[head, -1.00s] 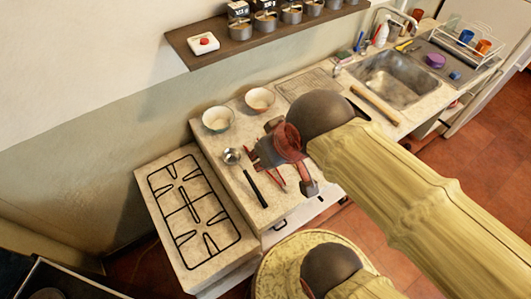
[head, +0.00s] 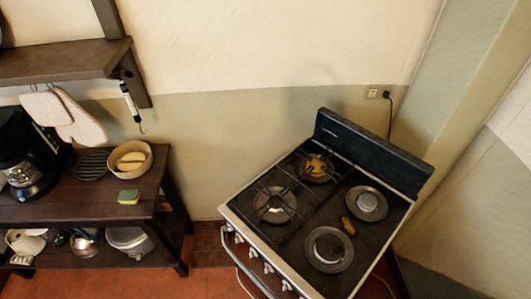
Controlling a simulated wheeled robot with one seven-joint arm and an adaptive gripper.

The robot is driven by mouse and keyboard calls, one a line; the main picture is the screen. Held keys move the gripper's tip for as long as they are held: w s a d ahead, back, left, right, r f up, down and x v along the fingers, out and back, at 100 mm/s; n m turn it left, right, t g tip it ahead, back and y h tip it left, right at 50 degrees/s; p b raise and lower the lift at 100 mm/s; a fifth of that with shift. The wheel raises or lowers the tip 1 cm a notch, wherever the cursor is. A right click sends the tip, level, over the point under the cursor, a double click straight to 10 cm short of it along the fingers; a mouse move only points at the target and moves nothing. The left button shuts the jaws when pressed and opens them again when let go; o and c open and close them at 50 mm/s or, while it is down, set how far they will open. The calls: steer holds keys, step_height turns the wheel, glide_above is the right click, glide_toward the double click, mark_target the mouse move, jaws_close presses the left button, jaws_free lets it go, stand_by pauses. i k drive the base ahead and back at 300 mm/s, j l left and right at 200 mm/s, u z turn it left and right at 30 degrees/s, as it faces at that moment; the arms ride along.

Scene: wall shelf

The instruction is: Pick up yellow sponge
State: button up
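A small sponge (head: 129,197), yellow with a green layer, lies on the dark wooden table (head: 150,205) at the left of the head view, near the table's front right part. It sits just in front of a bowl (head: 131,158) that holds yellowish items, apart from it. My gripper is not in the head view now.
A black coffee maker (head: 25,155) and a dark round rack (head: 92,163) share the table. Pots stand on its lower shelf. A wooden wall shelf (head: 65,65) with hanging mitts (head: 62,115) is above. A stove (head: 325,210) stands to the right, with red floor between.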

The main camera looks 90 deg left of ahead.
mark_target(125, 197)
steer(key=l+u, duration=0.15)
steer(key=u, duration=3.9)
steer(key=i+j, duration=0.2)
steer(key=i, duration=0.55)
steer(key=i+j+u, duration=0.1)
steer(key=i, duration=0.7)
steer(key=k+j, duration=0.05)
